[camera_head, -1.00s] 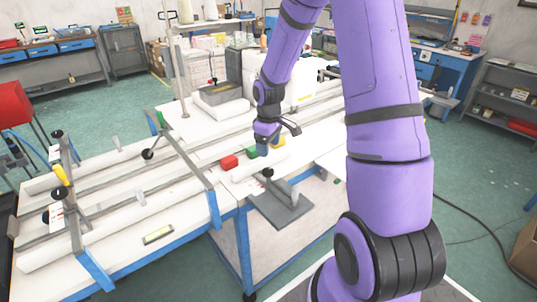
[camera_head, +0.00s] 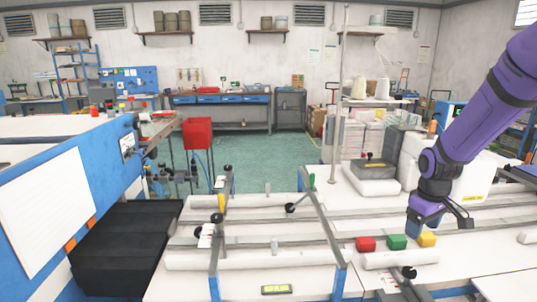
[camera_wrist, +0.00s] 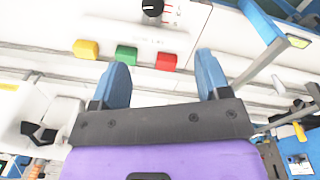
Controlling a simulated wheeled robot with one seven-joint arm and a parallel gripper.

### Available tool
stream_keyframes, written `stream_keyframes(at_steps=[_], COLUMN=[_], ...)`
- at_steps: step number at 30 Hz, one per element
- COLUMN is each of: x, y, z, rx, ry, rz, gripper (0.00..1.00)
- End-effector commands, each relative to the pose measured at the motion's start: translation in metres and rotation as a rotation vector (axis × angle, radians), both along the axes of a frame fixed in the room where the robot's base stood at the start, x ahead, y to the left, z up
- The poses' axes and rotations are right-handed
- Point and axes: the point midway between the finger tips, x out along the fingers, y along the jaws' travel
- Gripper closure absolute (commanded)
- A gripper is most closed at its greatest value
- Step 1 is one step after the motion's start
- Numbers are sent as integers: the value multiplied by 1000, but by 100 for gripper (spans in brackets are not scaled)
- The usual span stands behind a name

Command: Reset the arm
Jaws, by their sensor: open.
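My purple arm comes in from the right in the head view. My gripper (camera_head: 438,222) is above the white sewing table (camera_head: 190,287), near a row of three blocks. The blocks are red (camera_head: 366,244), green (camera_head: 397,242) and yellow (camera_head: 427,239). In the wrist view my gripper (camera_wrist: 163,80) shows two blue fingers spread wide with nothing between them. Beyond the fingers lie the yellow block (camera_wrist: 86,49), the green block (camera_wrist: 126,55) and the red block (camera_wrist: 166,61), apart from the fingers.
Metal rails and a clamp frame (camera_head: 322,232) cross the table. A grey machine part (camera_head: 374,178) and a white machine body stand behind the blocks. A red box (camera_head: 197,133) stands on a stand at centre left. Green floor is open behind the table.

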Motion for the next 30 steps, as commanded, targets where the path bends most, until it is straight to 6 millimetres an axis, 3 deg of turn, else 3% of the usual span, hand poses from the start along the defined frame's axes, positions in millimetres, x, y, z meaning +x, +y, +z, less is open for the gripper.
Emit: stream_keyframes(at_steps=[1, 6, 15, 24, 30], x=[-6, -31, -87, -156, -203], y=[7, 26, 58, 86, 100], z=[19, 69, 140, 188, 207], rx=[-12, -32, -32, 17, 73], ry=[-23, -78, -186, -295, -361], rz=[-13, -69, -170, -265, -322], gripper=[30, 30, 30, 30, 30])
